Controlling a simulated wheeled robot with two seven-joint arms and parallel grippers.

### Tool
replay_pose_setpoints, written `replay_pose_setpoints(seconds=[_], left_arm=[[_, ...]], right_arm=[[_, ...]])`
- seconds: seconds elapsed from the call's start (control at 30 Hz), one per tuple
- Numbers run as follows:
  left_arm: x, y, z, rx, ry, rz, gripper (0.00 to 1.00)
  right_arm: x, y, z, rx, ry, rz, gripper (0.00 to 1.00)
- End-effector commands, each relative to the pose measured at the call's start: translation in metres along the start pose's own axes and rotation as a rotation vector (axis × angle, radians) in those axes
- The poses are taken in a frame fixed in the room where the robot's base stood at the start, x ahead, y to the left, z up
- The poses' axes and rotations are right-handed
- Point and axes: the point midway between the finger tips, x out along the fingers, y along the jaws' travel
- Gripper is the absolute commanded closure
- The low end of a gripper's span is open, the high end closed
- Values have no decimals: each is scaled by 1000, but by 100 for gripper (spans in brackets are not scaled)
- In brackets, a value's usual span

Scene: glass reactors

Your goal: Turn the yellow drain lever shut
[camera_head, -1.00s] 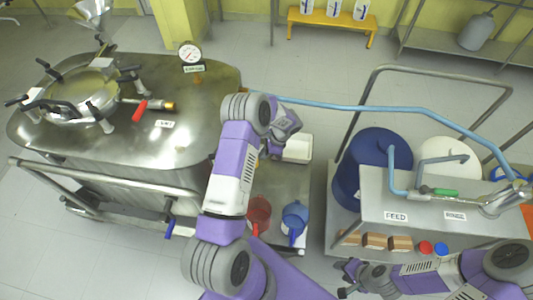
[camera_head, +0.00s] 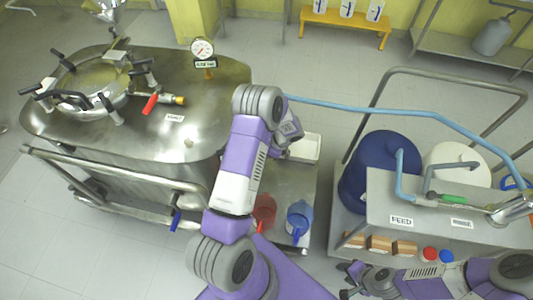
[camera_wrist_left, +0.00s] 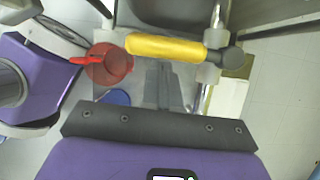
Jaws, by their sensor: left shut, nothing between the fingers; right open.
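The yellow drain lever (camera_wrist_left: 165,47) shows in the left wrist view, lying crosswise with its right end at a grey valve fitting (camera_wrist_left: 232,58). My left gripper (camera_wrist_left: 162,70) is shut and empty. Its fingertips point at the lever's middle from just below it in that view; I cannot tell whether they touch. In the head view my left arm hides the lever, and its wrist (camera_head: 288,130) is beside the steel reactor (camera_head: 190,145). My right gripper (camera_head: 346,279) is open and empty at the bottom, in front of the cart.
A red jug (camera_head: 264,212) and a blue jug (camera_head: 300,220) stand on the low steel shelf near my left arm. The red jug also shows in the left wrist view (camera_wrist_left: 110,66). A cart with a blue drum (camera_head: 372,175) stands at right.

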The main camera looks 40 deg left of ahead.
Motion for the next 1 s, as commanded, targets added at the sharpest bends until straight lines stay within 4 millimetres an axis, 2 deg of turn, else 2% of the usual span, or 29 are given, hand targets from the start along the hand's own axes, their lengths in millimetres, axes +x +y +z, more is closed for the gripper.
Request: replay_pose_setpoints(seconds=[0.17, 0.27, 0.3, 0.4, 0.6, 0.8, 1.0], left_arm=[[-3, 2, -18, 2, 0, 0, 100], [-8, 5, -36, -2, 2, -1, 100], [-22, 3, -32, -7, 2, -3, 100], [-49, 3, -31, -6, 2, -3, 100], [-88, 3, -31, -6, 2, 0, 100], [-106, 3, -32, -6, 2, 1, 100], [-109, 3, -32, -6, 2, 2, 100]], right_arm=[[6, 2, 0, 0, 0, 0, 57], [12, 4, 0, 0, 0, 0, 57], [6, 2, 0, 0, 0, 0, 57], [-1, 0, 0, 0, 0, 0, 57], [-8, -3, 0, 0, 0, 0, 57], [-11, -4, 0, 0, 0, 0, 57], [-11, -4, 0, 0, 0, 0, 57]])
